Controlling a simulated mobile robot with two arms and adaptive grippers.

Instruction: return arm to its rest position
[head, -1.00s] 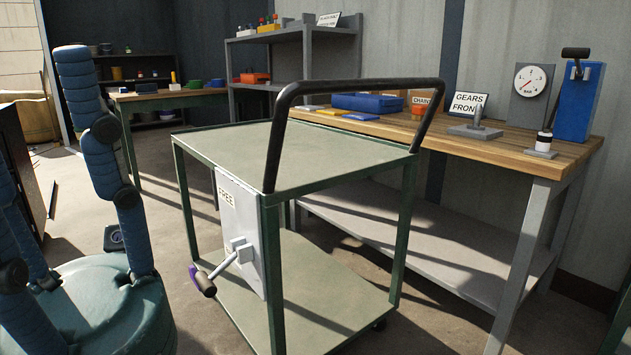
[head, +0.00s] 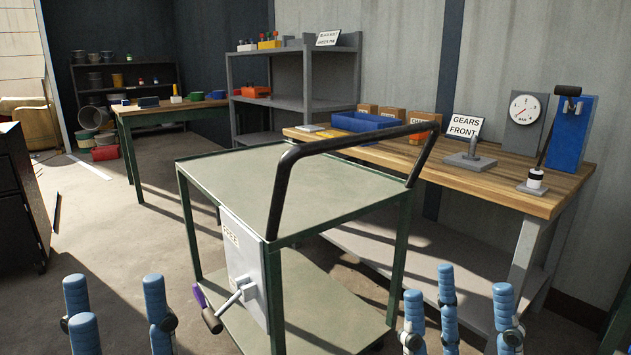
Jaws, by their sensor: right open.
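My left gripper (head: 118,295) is at the bottom left of the head view. Its blue segmented fingers point up and are spread apart, with nothing between them. My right gripper (head: 474,292) is at the bottom right, fingers up, open and empty.
The cart has a black push handle (head: 350,139) and a purple-and-black-ended lever (head: 228,304) beside a FREE label. A workbench (head: 500,185) with a blue tray (head: 362,122) stands behind. A dark cabinet (head: 20,195) is at left. Floor left of the cart is clear.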

